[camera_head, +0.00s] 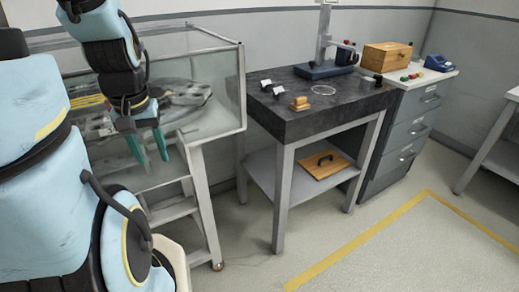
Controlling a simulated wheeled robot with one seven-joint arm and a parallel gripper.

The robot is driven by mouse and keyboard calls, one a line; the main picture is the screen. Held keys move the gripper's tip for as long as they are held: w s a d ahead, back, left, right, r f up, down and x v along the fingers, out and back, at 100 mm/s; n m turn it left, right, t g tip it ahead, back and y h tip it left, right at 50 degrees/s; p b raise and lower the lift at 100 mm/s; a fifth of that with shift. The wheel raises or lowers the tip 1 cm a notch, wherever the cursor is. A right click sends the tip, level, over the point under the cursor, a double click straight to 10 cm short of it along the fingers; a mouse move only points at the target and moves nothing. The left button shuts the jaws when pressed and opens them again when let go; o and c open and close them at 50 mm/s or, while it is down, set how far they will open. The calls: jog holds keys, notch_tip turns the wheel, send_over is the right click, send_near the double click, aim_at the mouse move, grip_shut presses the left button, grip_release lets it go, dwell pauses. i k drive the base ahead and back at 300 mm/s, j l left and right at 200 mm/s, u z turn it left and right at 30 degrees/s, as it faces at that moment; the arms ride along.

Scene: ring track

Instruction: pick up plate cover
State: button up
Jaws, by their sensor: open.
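A flat wooden plate (319,164) with a black arched handle on top lies on the lower shelf of the dark-topped table; it looks like the plate cover. My gripper (150,150) hangs at the left with its two teal fingers pointing down. It is open and nothing shows between the fingers. It is in front of the glass-sided case, well to the left of the plate and apart from it.
The dark stone-topped table (310,118) carries a stand (323,65), a small wooden block (300,103) and small parts. Its front legs flank the lower shelf (272,178). A glass-sided case (217,95) stands left, a drawer cabinet (405,130) right. The front floor is clear.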

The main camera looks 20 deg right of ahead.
aim_at(320, 165)
jog(key=l+u, duration=0.4)
jog(key=k+l+u, duration=0.15)
jog(key=l+u, duration=0.25)
jog(key=k+l+u, duration=0.2)
jog(key=l+u, duration=0.2)
jog(key=k+l+u, duration=0.25)
jog(key=l+u, duration=0.15)
jog(key=k+l+u, duration=0.25)
jog(key=u, duration=0.2)
jog(key=k+l, duration=0.35)
jog(key=k+l+u, duration=0.1)
jog(key=k+l, duration=0.2)
jog(key=k, duration=0.3)
jog(key=k+l+u, duration=0.1)
jog(key=k+l, duration=0.2)
jog(key=k, duration=0.15)
jog(key=k+l, duration=0.25)
jog(key=k, duration=0.25)
